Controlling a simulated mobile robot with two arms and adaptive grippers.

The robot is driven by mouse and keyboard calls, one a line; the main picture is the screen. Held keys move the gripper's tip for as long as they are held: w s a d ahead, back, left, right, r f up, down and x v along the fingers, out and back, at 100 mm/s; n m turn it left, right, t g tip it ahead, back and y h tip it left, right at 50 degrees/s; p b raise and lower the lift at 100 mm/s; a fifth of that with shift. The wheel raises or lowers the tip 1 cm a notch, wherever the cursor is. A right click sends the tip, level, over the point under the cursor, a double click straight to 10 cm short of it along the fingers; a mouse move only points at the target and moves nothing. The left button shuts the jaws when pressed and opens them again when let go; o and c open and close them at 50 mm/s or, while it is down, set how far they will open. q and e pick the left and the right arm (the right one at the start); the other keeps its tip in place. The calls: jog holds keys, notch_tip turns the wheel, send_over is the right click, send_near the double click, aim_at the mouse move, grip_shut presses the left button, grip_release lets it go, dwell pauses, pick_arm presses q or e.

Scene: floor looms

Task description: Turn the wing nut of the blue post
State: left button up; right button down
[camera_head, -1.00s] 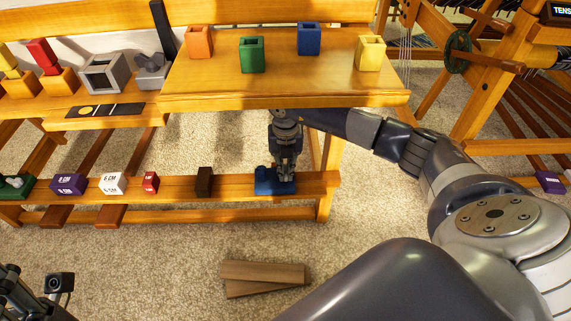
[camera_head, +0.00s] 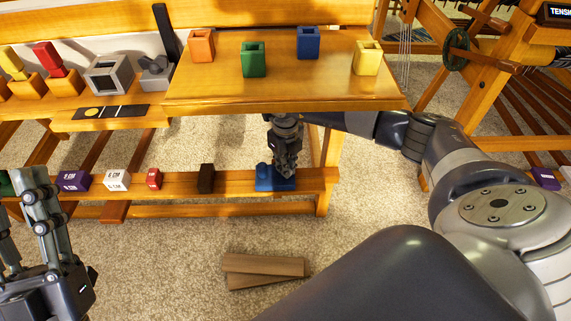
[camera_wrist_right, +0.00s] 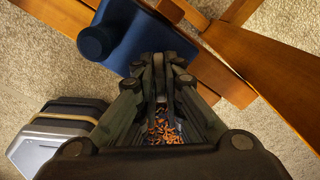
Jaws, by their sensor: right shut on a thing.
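The blue post (camera_head: 264,180) sits on the low wooden rail near its right end, under the tabletop. It also shows in the right wrist view (camera_wrist_right: 135,30), with a round blue knob at one end. My right gripper (camera_head: 285,175) points down over the post's right part, its fingers shut. In the right wrist view the fingers (camera_wrist_right: 163,62) close together at the blue body. The wing nut is hidden behind the fingers. My left gripper (camera_head: 18,195) is at the left edge, fingers up and apart, empty, partly cut off.
Brown (camera_head: 206,178), red (camera_head: 153,179), white (camera_head: 117,180) and purple (camera_head: 73,181) blocks stand left along the rail. The tabletop (camera_head: 285,90) with coloured cups overhangs my right arm. Wooden planks (camera_head: 262,266) lie on the carpet in front.

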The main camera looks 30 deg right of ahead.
dwell(0.4)
jog(key=c, duration=1.7)
grip_release()
jog(key=shift+r, duration=0.1)
notch_tip(320, 180, up, 7)
jog(key=shift+r, duration=0.2)
jog(key=shift+s+f, duration=0.1)
